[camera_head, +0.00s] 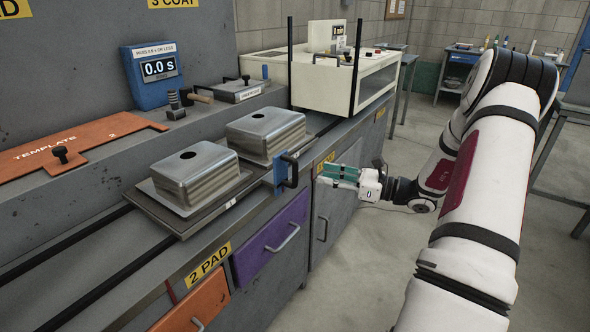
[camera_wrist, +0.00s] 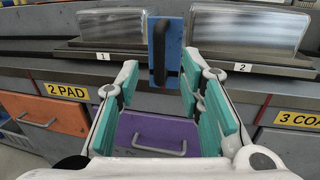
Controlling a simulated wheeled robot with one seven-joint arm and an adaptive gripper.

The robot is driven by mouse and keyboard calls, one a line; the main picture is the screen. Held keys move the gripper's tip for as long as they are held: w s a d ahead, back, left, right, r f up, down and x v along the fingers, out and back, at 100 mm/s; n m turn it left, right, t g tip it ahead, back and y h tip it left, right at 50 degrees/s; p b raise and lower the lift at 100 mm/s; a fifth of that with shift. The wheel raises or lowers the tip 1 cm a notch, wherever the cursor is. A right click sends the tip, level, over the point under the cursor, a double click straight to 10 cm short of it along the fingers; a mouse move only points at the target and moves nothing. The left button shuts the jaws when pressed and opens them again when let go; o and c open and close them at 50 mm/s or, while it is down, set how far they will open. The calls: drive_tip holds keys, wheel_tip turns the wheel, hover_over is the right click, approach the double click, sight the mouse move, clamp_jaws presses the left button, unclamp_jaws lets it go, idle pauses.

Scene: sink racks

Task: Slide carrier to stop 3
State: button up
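The carrier (camera_head: 163,213) is a dark plate on two black rails, holding two upturned metal sinks (camera_head: 197,172) (camera_head: 266,131). Its two places, marked 1 and 2, show in the wrist view. A blue block with a black handle (camera_head: 291,172) stands at its front edge; the handle (camera_wrist: 161,53) is upright in the wrist view. My gripper (camera_head: 326,176) is open and empty, in front of the bench and right of the handle. In the wrist view, its teal-padded fingers (camera_wrist: 162,68) lie on either side of the handle's line, apart from it. A 3 COAT label (camera_wrist: 298,118) is at right.
The 2 PAD label (camera_head: 209,265) is on the bench front, near orange and purple (camera_head: 272,240) drawers. A cream machine with dark posts (camera_head: 345,80) stands over the bench's far end. A timer (camera_head: 155,75) and orange template (camera_head: 70,145) sit behind the rails.

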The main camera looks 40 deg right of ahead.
sight(295, 166)
drive_tip(key=x, duration=1)
drive_tip(key=shift+w+a+b, duration=0.1)
drive_tip(key=shift+a+b, duration=0.05)
drive_tip(key=shift+b, duration=0.15)
clamp_jaws()
